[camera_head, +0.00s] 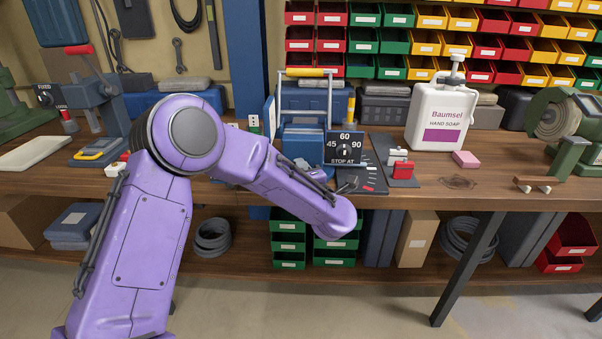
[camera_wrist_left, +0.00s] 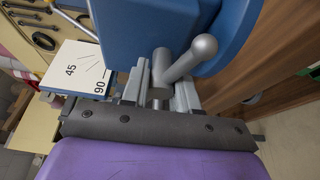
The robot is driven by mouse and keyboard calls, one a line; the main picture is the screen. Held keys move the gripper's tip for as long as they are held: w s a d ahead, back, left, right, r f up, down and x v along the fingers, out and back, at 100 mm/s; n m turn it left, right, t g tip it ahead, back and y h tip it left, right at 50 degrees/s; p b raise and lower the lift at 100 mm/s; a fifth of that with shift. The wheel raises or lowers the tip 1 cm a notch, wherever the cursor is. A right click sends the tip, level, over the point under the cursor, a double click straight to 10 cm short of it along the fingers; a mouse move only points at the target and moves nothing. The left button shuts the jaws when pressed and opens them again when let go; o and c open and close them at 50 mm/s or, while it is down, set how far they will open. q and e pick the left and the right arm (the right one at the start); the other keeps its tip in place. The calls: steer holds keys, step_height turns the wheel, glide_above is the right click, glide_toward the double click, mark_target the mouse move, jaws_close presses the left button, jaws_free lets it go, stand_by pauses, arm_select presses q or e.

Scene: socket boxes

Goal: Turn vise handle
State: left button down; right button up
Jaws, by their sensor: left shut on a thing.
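My left gripper (camera_wrist_left: 160,92) is shut on a grey metal vise handle in the left wrist view. The handle (camera_wrist_left: 190,59) is a round rod with a ball-like end, joined to a short hub between the two fingers. A blue vise body (camera_wrist_left: 137,30) fills the space behind it. A white plate marked 45 and 90 (camera_wrist_left: 78,68) sits beside the gripper. In the head view a black dial (camera_head: 345,148) reads 45, 60, 90 and STOP AT. My purple left arm crosses in front of the bench there, and I cannot make out its gripper. My right gripper is not in view.
A white hand soap bottle (camera_head: 437,118), a pink block (camera_head: 466,159) and a red-and-grey small part (camera_head: 402,169) stand right of the dial. A green grinder (camera_head: 577,130) is at far right. A blue vise-like tool (camera_head: 97,92) stands at left. Bins hang behind.

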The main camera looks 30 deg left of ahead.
arm_select(q)
steer(key=n, duration=0.1)
steer(key=n+h+b, duration=0.1)
steer(key=n, duration=0.1)
steer(key=n+h, duration=0.1)
steer(key=n, duration=0.1)
steer(key=shift+w+r+b, duration=0.2)
steer(key=shift+r+b, duration=0.15)
stand_by(0.3)
steer(key=c, duration=0.8)
jaws_free()
steer(key=shift+f, duration=0.1)
steer(key=shift+f+g, duration=0.2)
steer(key=shift+g, duration=0.1)
